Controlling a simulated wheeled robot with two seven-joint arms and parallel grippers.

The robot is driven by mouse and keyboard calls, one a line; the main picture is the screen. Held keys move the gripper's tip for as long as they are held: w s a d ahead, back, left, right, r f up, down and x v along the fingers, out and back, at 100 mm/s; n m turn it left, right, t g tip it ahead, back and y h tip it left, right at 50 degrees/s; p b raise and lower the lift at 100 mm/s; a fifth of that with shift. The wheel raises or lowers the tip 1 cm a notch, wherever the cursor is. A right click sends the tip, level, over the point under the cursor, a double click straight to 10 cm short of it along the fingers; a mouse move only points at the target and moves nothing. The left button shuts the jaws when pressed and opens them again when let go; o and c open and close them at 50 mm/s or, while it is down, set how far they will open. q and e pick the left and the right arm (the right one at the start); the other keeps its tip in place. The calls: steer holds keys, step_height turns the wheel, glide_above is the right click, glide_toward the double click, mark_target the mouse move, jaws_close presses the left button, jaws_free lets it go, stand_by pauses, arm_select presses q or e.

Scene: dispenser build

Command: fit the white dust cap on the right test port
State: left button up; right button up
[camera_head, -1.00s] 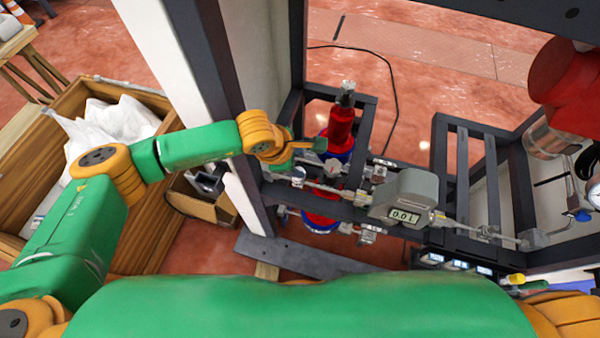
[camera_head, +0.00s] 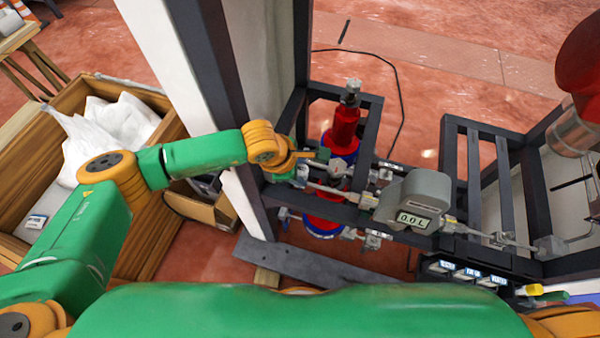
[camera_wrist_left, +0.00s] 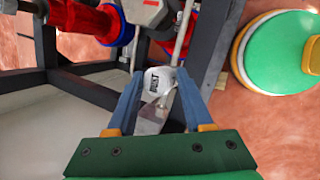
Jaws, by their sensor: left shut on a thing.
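A silver metal piece (camera_wrist_left: 149,119) shows just below the cap. In the head view my left gripper (camera_head: 312,160) is beside the pipework on the dark frame, left of the grey meter (camera_head: 416,198). A thin silver pipe (camera_head: 330,190) runs from near the gripper toward the meter. I cannot tell which fitting is the right test port. My right gripper is out of view.
A red cylinder with a blue ring (camera_head: 343,130) stands just behind the gripper. A dark frame post (camera_head: 214,80) rises left of it. A wooden crate with white bags (camera_head: 122,118) is at the left. Labelled dark boxes (camera_head: 465,272) sit at the lower right.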

mark_target(300, 171)
arm_select(q)
steer(key=shift+r+p, duration=1.85)
steer(key=shift+r, duration=1)
steer(key=shift+f, duration=0.1)
